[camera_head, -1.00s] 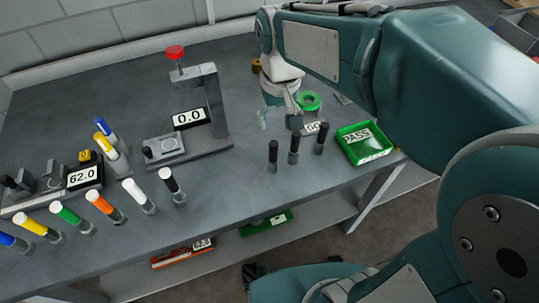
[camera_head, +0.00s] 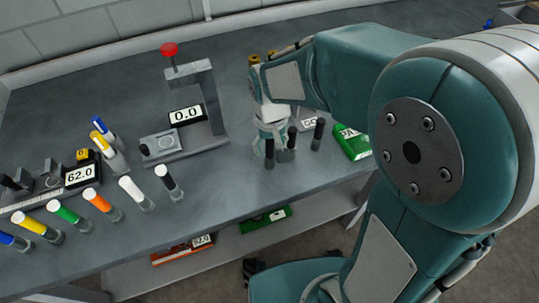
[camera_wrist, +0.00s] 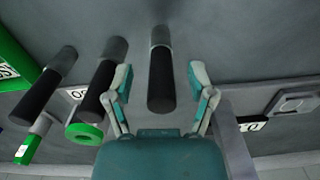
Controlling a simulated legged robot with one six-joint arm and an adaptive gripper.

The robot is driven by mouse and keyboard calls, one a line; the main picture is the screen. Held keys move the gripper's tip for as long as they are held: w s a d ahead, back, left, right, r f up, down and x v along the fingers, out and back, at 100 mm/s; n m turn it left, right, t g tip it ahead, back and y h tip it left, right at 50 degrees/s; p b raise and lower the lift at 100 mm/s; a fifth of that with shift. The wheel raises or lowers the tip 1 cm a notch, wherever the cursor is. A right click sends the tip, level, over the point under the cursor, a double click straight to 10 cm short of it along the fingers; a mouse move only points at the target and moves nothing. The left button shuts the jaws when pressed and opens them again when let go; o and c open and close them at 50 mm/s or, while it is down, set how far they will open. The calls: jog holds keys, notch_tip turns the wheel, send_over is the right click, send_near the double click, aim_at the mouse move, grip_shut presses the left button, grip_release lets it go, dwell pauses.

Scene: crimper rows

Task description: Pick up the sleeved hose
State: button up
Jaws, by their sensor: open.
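Three upright black hoses with grey ends stand in a short row near the table's front edge. The leftmost hose (camera_head: 269,153) in the head view is the one that shows between my fingers in the wrist view (camera_wrist: 161,80). The middle hose (camera_wrist: 101,90) and the right-hand hose (camera_head: 318,134) stand beside it. My gripper (camera_wrist: 160,77) is open, with one finger on each side of the hose and visible gaps to it. In the head view my gripper (camera_head: 270,143) is at the hose row. Which hose is the sleeved one is not clear.
A green PASS tray (camera_head: 352,143) stands right of the hoses, partly behind my arm. A green ring (camera_wrist: 85,132) lies by the GO label. A gauge stand (camera_head: 205,95) reading 0.0 is to the left. Several colored sleeved pieces (camera_head: 97,203) line the front left.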

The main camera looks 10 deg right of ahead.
jog(key=shift+a, duration=0.15)
grip_shut()
